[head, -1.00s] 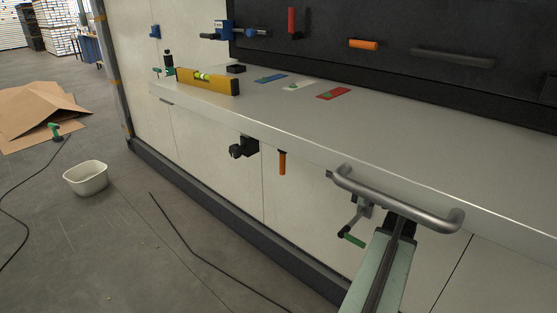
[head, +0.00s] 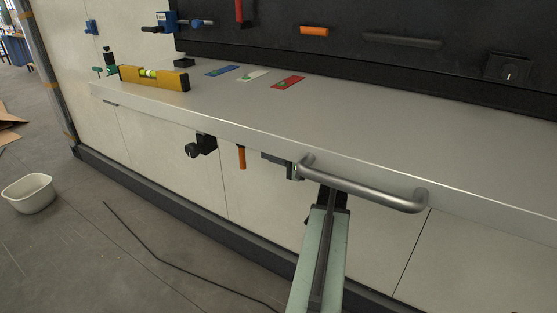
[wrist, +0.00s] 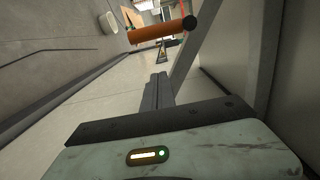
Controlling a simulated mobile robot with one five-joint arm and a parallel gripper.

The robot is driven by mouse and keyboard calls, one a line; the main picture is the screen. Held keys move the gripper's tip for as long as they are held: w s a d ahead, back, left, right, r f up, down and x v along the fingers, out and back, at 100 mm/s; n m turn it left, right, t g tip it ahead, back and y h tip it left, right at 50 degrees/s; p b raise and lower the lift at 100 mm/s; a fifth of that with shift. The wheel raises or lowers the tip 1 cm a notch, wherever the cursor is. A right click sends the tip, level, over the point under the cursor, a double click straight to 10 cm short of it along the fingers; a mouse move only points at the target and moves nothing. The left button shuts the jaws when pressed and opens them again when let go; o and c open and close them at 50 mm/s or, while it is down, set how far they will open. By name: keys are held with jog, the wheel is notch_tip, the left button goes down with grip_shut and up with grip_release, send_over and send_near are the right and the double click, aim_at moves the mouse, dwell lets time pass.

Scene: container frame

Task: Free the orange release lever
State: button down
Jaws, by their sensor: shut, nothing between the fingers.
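The orange release lever (head: 241,157) hangs down below the front edge of the workbench. In the wrist view it is an orange cylinder (wrist: 158,32) with a dark end, lying nearly across the picture. My gripper (head: 268,156) is under the bench edge, just right of the lever and partly hidden behind the bench handle and edge. In the wrist view my gripper's fingers (wrist: 156,88) are together and empty, below the lever in the picture. A gap shows between the fingertips and the lever there.
A thick grey bar handle (head: 365,187) projects in front of my arm. A black clamp-like block (head: 203,146) sits under the bench left of the lever. A yellow level (head: 155,77) and coloured cards lie on the bench top (head: 340,120). A white tub (head: 28,193) stands on the floor.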

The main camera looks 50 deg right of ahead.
aim_at(242, 157)
jog(key=w+a, duration=0.1)
jog(key=a, duration=0.1)
jog(key=w+a, duration=0.2)
jog(key=shift+a, duration=0.2)
